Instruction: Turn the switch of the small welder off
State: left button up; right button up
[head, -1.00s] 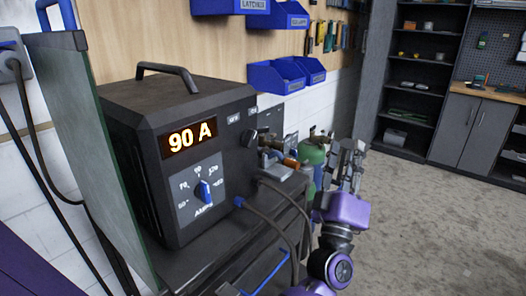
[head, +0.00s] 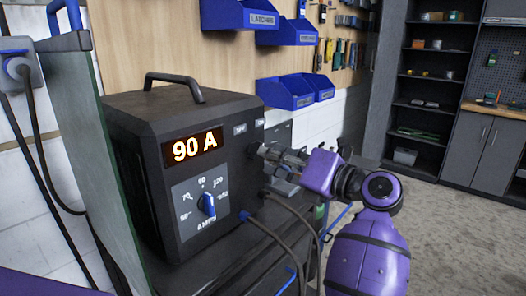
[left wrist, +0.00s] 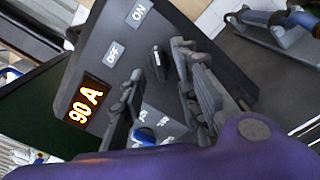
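The small welder (head: 130,115) is a dark box with a lit orange display (head: 194,147) reading 90 A. In the left wrist view its black switch (left wrist: 157,63) sits below the OFF label (left wrist: 113,53) and the ON label (left wrist: 138,13), and its long side points roughly toward ON. My left gripper (head: 266,152) is at the front panel's upper right; its fingers hide most of the switch in the head view. In the left wrist view the left gripper (left wrist: 158,62) is open, with the switch between its fingertips; contact cannot be told. My right gripper is not in view.
A blue amps knob (head: 208,205) sits lower on the panel. Cables run from the welder's front down past the cart. A green glass screen (head: 85,150) stands left of the welder. Blue bins (head: 287,93) hang on the wall behind. Open floor lies to the right.

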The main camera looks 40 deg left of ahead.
aim_at(256, 151)
pick_arm(q)
jog(key=shift+w+a, duration=0.15)
jog(key=shift+a, duration=1.5)
jog(key=shift+c, duration=0.2)
grip_shut()
